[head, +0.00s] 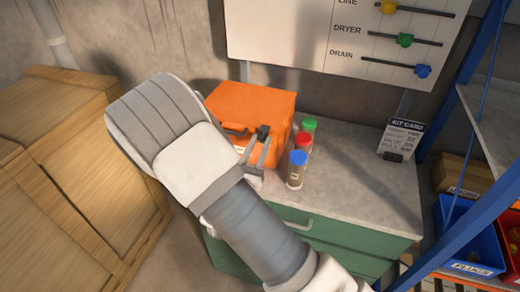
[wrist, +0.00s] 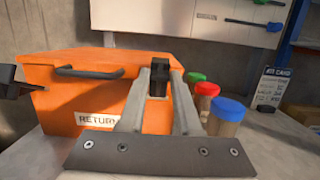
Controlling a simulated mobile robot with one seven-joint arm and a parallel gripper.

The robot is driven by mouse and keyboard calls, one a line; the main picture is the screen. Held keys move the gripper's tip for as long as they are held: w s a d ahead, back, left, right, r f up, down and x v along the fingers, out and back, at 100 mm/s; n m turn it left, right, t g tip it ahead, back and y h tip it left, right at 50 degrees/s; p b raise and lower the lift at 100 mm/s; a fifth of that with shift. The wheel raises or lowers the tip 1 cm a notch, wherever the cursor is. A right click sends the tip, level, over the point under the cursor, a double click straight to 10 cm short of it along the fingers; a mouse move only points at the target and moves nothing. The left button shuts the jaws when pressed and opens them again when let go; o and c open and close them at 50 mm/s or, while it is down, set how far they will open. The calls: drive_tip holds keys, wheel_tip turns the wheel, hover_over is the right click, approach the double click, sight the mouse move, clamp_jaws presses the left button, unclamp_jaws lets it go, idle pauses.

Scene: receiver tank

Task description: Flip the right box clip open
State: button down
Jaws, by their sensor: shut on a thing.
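The orange box (head: 255,103) stands on the grey counter with its lid down; it also fills the left of the wrist view (wrist: 60,110). Its front has a dark handle (wrist: 90,72) and a "RETURN" label (wrist: 97,120), partly hidden by my finger. The black right clip (wrist: 158,82) is at the right of the front and shows in the head view (head: 263,131). My gripper (wrist: 160,78) is shut on this clip, one finger on each side. A black left clip (wrist: 10,82) juts out at the picture's left edge, partly cut off.
Bottles with green (head: 309,124), red (head: 303,139) and blue (head: 298,157) caps stand close right of the box and my fingers. A kit card (head: 402,135) stands farther right on the counter (head: 350,190). Wooden crates (head: 70,150) are at left, a blue shelf frame (head: 462,165) at right.

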sight(262, 140)
drive_tip(key=f+t+b, duration=0.1)
drive_tip(key=b, duration=0.1)
drive_tip(key=t+h+b, duration=0.1)
drive_tip(key=b, duration=0.1)
drive_tip(key=s+f+t+b, duration=0.1)
drive_tip(key=b, duration=0.1)
drive_tip(key=shift+a+f+t, duration=0.25)
drive_tip(key=shift+f+t, duration=0.05)
drive_tip(key=shift+f, duration=0.05)
drive_tip(key=t+b, duration=0.1)
drive_tip(key=t+h+b, duration=0.1)
drive_tip(key=b, duration=0.1)
drive_tip(key=shift+s+f, duration=0.1)
drive_tip(key=shift+f, duration=0.25)
drive_tip(key=shift+t+h, duration=0.3)
drive_tip(key=shift+t, duration=0.1)
drive_tip(key=c, duration=0.6)
unclamp_jaws()
drive_tip(key=b+v, duration=0.1)
drive_tip(key=v, duration=1.6)
drive_tip(key=shift+s+b, duration=0.15)
drive_tip(key=shift+b, duration=0.2)
drive_tip(key=shift+a+f, duration=0.1)
